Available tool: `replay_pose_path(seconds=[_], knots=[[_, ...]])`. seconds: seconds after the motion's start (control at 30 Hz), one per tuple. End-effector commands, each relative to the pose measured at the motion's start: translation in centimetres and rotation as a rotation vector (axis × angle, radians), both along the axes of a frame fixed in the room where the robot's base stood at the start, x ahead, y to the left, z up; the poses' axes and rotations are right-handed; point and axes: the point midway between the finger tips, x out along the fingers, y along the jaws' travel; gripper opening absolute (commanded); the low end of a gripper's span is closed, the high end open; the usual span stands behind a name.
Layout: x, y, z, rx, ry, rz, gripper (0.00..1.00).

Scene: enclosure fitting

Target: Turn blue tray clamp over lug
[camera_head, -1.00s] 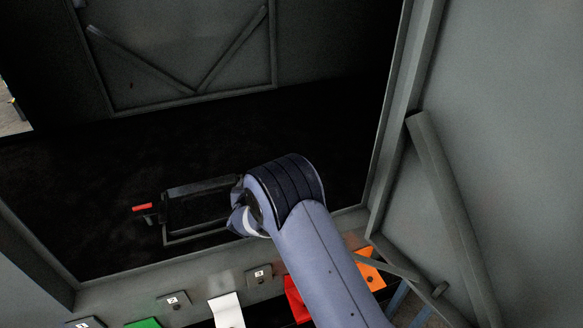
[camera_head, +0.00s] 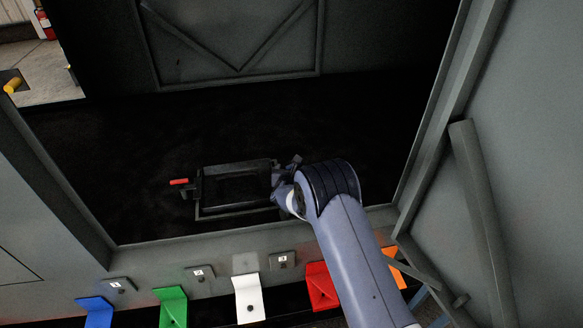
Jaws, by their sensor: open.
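A blue bent tab (camera_head: 97,312), the only blue fitting I see and perhaps the tray clamp, stands at the lower left of the front ledge. I cannot make out a lug for certain. A black rectangular tray (camera_head: 205,212) lies on the dark enclosure floor, with a red-tipped piece (camera_head: 179,181) at its left end. My gripper (camera_head: 284,172) is at the tray's right end, far from the blue tab. It is open. Its fingers are small and dark, partly hidden by my wrist, and I cannot tell whether they touch the tray.
Green (camera_head: 173,307), white (camera_head: 249,298), red (camera_head: 320,286) and orange (camera_head: 394,270) tabs line the front ledge. Small numbered plates (camera_head: 199,273) sit above them. Grey walls and a slanted brace (camera_head: 478,200) bound the right side. The dark floor behind the tray is clear.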

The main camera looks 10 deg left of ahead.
Motion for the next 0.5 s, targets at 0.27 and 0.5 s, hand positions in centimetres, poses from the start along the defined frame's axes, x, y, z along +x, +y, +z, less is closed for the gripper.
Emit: replay_pose_path(seconds=[0.27,0.5], knots=[[1.3,0.2,-0.6,0.001,0.001,0.0,0.69],[1.4,0.2,-0.6,0.001,0.0,0.0,0.69]])
